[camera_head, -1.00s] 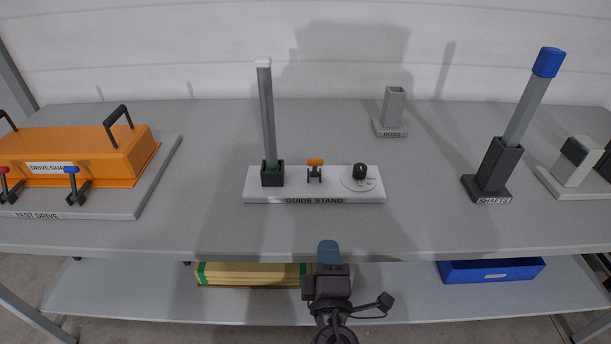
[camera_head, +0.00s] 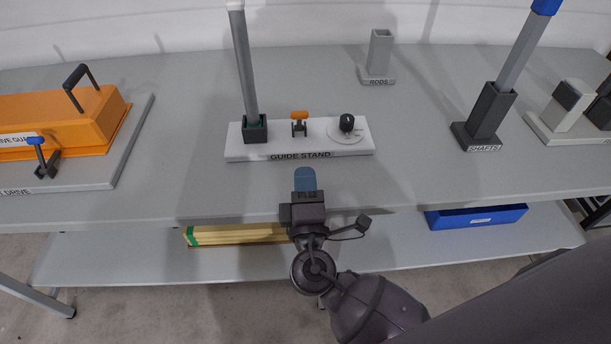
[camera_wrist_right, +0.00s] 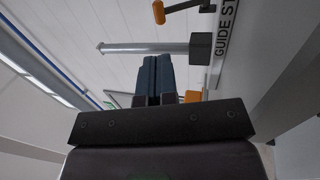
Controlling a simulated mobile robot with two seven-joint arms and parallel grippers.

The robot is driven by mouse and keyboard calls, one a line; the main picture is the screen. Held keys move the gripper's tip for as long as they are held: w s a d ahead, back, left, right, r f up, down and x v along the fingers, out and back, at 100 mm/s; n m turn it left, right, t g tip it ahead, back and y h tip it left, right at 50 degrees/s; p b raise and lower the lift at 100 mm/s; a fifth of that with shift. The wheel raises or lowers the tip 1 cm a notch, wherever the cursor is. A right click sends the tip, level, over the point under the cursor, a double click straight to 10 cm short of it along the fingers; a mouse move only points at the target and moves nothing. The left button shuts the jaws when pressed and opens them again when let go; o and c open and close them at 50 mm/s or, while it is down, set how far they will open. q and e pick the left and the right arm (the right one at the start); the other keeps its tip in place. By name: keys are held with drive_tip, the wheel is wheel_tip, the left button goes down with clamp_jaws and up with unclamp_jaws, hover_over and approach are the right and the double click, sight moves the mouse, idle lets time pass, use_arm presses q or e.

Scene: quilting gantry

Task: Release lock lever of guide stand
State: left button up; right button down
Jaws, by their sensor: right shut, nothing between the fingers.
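The guide stand (camera_head: 246,147) is a white base on the table, labelled GUIDE STAND. A grey rod (camera_head: 244,70) stands upright in its dark socket (camera_head: 255,128) at the left. The lock lever (camera_head: 299,117), with an orange handle, stands at the middle of the base. A black knob (camera_head: 347,123) on a round dial is at the right. My right gripper (camera_head: 305,179), with blue fingertips, is shut and empty, in front of the base and apart from it. The right wrist view shows the fingers (camera_wrist_right: 155,78) closed together, with the lever's orange handle (camera_wrist_right: 158,12) beyond. My left gripper is not in view.
An orange drive guard (camera_head: 60,118) sits on a plate at the left. A RODS holder (camera_head: 378,55) stands at the back, and a SHAFTS holder (camera_head: 485,118) with a tall blue-capped shaft at the right. A blue bin (camera_head: 478,218) is on the lower shelf.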

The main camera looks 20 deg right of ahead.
sight(300, 119)
drive_tip(key=p+x, duration=0.1)
drive_tip(key=x, duration=0.9)
drive_tip(key=shift+s, duration=0.1)
drive_tip(key=shift+w+d+r, duration=0.1)
drive_tip(key=shift+w+d, duration=0.05)
drive_tip(key=shift+w, duration=0.45)
